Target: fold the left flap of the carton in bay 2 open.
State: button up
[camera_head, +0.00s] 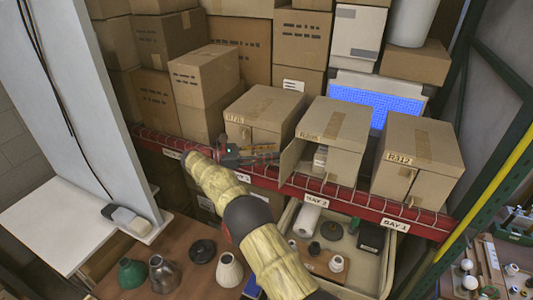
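The bay 2 carton (345,122) stands on the red shelf above the "BAY 2" label (315,200). Its left flap (291,160) stands outward from the left side of the front, leaving a dark gap with a pale item (320,157) partly visible inside. The right flap (343,166) looks shut across the front. My gripper (276,152) reaches in from the left, in front of the neighbouring carton, with its fingers pointing right near the left flap. Whether it touches the flap, and its finger opening, are too small to tell.
Closed cartons stand on either side, one at left (265,108) and one at right (418,150). A red wire-mesh shelf edge (370,208) runs below. A tray of lamp parts (375,270) sits underneath. A white panel (85,110) stands at left.

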jog(key=shift+w+r, duration=0.25)
jog(key=shift+r, duration=0.25)
notch_tip(320, 180, up, 9)
jog(key=shift+s, duration=0.15)
jog(key=shift+a, duration=0.2)
jog(key=shift+c, duration=0.4)
